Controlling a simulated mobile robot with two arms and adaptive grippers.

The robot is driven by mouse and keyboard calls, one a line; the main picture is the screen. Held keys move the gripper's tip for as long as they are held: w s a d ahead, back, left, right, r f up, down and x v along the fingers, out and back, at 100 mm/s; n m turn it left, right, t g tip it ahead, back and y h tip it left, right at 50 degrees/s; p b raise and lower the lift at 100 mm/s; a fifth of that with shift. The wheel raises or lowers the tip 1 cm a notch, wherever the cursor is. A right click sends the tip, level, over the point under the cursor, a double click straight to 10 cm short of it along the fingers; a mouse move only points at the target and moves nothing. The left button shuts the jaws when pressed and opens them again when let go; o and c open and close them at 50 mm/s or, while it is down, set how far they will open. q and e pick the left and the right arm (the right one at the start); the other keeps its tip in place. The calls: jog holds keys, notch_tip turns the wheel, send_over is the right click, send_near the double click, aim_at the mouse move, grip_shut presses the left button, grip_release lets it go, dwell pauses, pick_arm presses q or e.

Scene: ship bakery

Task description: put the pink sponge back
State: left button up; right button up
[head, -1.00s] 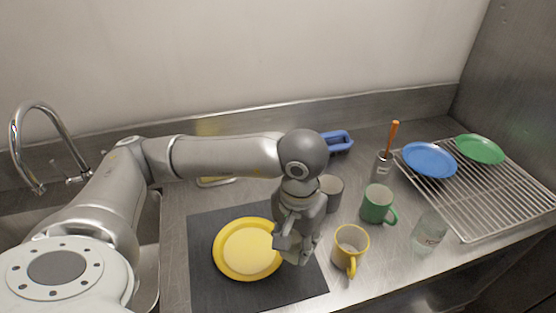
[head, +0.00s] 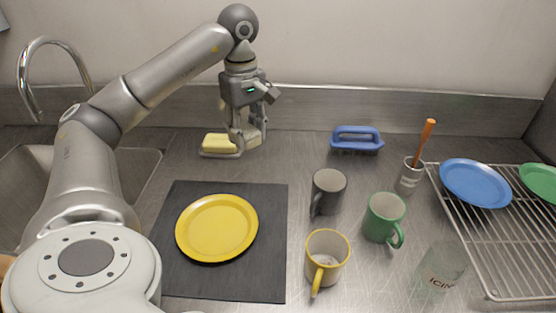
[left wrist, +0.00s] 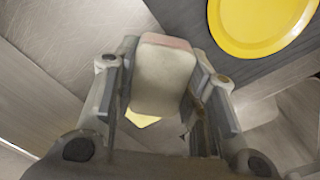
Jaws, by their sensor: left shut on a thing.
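My left gripper (head: 250,142) is at the back of the counter, pointing down, just right of a yellow sponge (head: 216,142). In the left wrist view its fingers are shut on a pale sponge (left wrist: 164,76) with a pinkish upper edge. The held sponge is mostly hidden by the fingers in the head view. The yellow sponge lies in a shallow tray (head: 207,155) at the back left. Whether the held sponge touches the tray cannot be told. My right gripper is not in view.
A yellow plate (head: 217,228) lies on a dark mat (head: 270,275). A blue brush (head: 357,140) lies at the back. Grey (head: 328,190), green (head: 384,217) and yellow (head: 328,257) mugs stand right of the mat. A sink (head: 130,175) is at left, a rack (head: 480,240) at right.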

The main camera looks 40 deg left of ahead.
pick_arm(q)
jog(key=shift+w+a+n, duration=0.2)
jog(key=shift+a+n, duration=0.1)
jog(key=shift+a, duration=0.05)
jog(key=w+a+f+p, duration=0.1)
jog(key=w+f+p, duration=0.2)
jog(key=w, duration=0.6)
send_over(280, 153)
jog(key=s, duration=0.1)
notch_tip(280, 153, down, 5)
jog(key=shift+d+f+p, duration=0.1)
jog(key=shift+f+p, duration=0.1)
jog(key=shift+p, duration=0.15)
jog(key=shift+w+f, duration=0.4)
jog(key=shift+f, duration=0.15)
notch_tip(280, 153, down, 3)
jog(key=shift+f+p, duration=0.1)
jog(key=shift+p, duration=0.2)
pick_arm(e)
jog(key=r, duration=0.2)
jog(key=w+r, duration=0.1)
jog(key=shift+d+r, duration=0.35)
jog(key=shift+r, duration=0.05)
pick_arm(q)
jog(key=shift+f, duration=0.15)
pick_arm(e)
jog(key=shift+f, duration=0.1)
